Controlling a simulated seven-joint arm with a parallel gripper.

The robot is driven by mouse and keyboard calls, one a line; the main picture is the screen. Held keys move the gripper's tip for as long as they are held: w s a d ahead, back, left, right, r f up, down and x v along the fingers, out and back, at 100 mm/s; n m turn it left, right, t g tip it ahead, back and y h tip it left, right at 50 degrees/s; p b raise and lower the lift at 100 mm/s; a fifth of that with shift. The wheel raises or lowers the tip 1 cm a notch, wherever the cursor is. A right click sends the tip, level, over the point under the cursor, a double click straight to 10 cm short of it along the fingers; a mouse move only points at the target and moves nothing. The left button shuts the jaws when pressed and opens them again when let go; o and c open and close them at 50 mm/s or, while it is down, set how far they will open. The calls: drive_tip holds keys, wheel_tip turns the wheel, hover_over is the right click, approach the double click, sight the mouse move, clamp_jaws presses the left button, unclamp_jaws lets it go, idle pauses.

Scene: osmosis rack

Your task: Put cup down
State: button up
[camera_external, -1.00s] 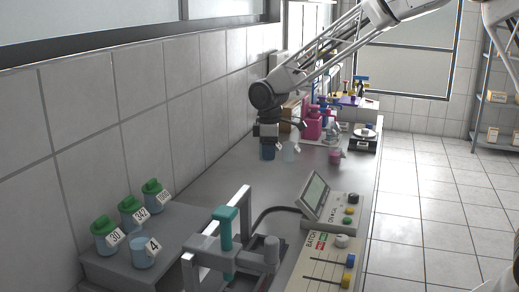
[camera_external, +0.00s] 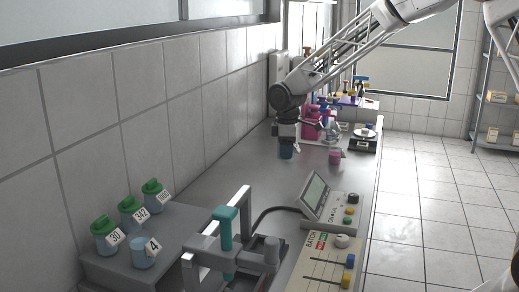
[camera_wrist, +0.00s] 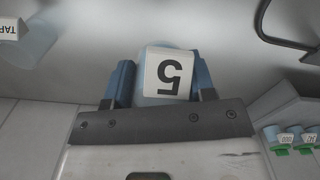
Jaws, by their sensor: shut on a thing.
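My gripper (camera_wrist: 159,84) is shut on a pale blue cup (camera_wrist: 152,101) with a white label reading 5, which looks upside down in the wrist view. The blue fingers press on both sides of the cup. In the external view my gripper (camera_external: 286,152) is low over the far part of the grey counter (camera_external: 225,172). The fingers hide most of the cup there, and I cannot tell whether its base touches the counter.
A translucent cup labelled TAP (camera_wrist: 35,38) is near in the wrist view. Pink bottles (camera_external: 310,126), a pink cup (camera_external: 335,157) and a scale (camera_external: 364,140) stand to the right. Green-lidded cups (camera_external: 130,212) and a control box (camera_external: 325,205) are nearer. The middle counter is clear.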

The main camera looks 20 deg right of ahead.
hover_over(285, 185)
drive_tip(key=shift+f, duration=2.8)
drive_tip(key=shift+f, duration=1.85)
drive_tip(key=shift+f, duration=0.2)
drive_tip(key=o, duration=0.9)
drive_tip(key=shift+o, duration=0.2)
drive_tip(key=shift+r, duration=0.2)
wheel_tip(285, 185, up, 12)
